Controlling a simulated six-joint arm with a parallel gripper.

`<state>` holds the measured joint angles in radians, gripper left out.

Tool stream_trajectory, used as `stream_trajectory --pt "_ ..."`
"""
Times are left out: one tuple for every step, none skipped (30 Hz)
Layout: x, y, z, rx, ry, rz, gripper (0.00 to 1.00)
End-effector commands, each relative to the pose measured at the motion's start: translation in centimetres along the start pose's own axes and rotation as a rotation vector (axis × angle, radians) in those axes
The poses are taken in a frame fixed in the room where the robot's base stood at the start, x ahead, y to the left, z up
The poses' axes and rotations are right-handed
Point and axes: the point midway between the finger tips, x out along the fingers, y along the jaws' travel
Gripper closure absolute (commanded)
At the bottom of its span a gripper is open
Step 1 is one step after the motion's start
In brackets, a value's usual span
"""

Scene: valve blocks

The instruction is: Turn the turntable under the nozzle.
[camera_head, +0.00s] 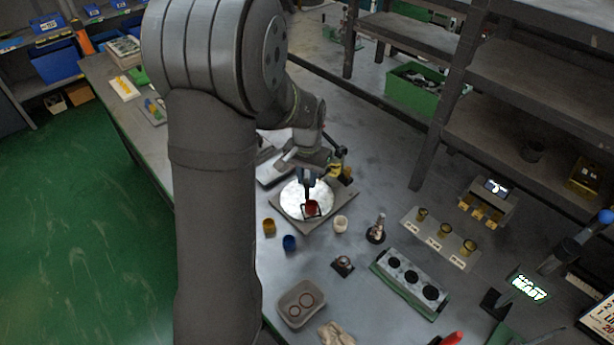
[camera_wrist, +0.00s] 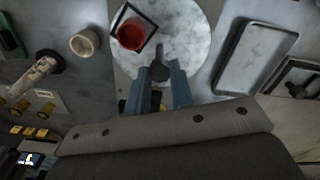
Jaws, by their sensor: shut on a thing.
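The turntable (camera_head: 291,197) is a white mottled disc on a grey square base. It also shows in the wrist view (camera_wrist: 190,38). A red cup (camera_head: 312,207) stands on it inside a black square frame, near the edge; it also shows in the wrist view (camera_wrist: 130,34). My gripper (camera_head: 308,182) is over the disc. In the wrist view my gripper's blue fingers (camera_wrist: 158,74) are shut on a dark upright peg (camera_wrist: 157,71) at the disc's rim side. The nozzle cannot be made out clearly; a dark post with yellow parts (camera_head: 338,158) stands behind the disc.
An ochre cup (camera_head: 268,226), a blue cup (camera_head: 289,242) and a cream cup (camera_head: 341,223) stand close in front of the turntable. A grey flat tray (camera_wrist: 252,57) lies beside it.

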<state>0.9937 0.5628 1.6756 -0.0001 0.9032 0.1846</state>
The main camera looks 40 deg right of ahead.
Motion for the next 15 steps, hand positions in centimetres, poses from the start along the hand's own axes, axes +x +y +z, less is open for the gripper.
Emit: stream_trajectory --pt "-0.03 0.00 -0.01 0.000 0.000 0.000 1.00" --pt "-0.03 0.00 -0.01 0.000 0.000 0.000 1.00" --pt "-0.03 0.00 -0.01 -0.001 0.000 0.000 1.00" --pt "-0.04 0.00 -0.01 -0.002 0.000 0.000 1.00" --pt "-0.04 0.00 -0.01 -0.003 0.000 0.000 1.00" --pt "-0.04 0.00 -0.01 -0.006 0.000 0.000 1.00" --pt "-0.05 0.00 -0.01 -0.009 0.000 0.000 1.00" --pt "-0.05 0.00 -0.01 -0.012 0.000 0.000 1.00" --pt "-0.05 0.00 -0.01 -0.018 0.000 0.000 1.00" --pt "-0.05 0.00 -0.01 -0.024 0.000 0.000 1.00" --pt "-0.06 0.00 -0.02 -0.030 0.000 0.000 1.00" --pt "-0.06 0.00 -0.02 -0.041 0.000 0.000 1.00" --pt "-0.06 0.00 -0.02 -0.049 0.000 0.000 1.00" --pt "-0.06 0.00 -0.02 -0.058 0.000 0.000 1.00" --pt "-0.06 0.00 -0.02 -0.073 0.000 0.000 1.00"
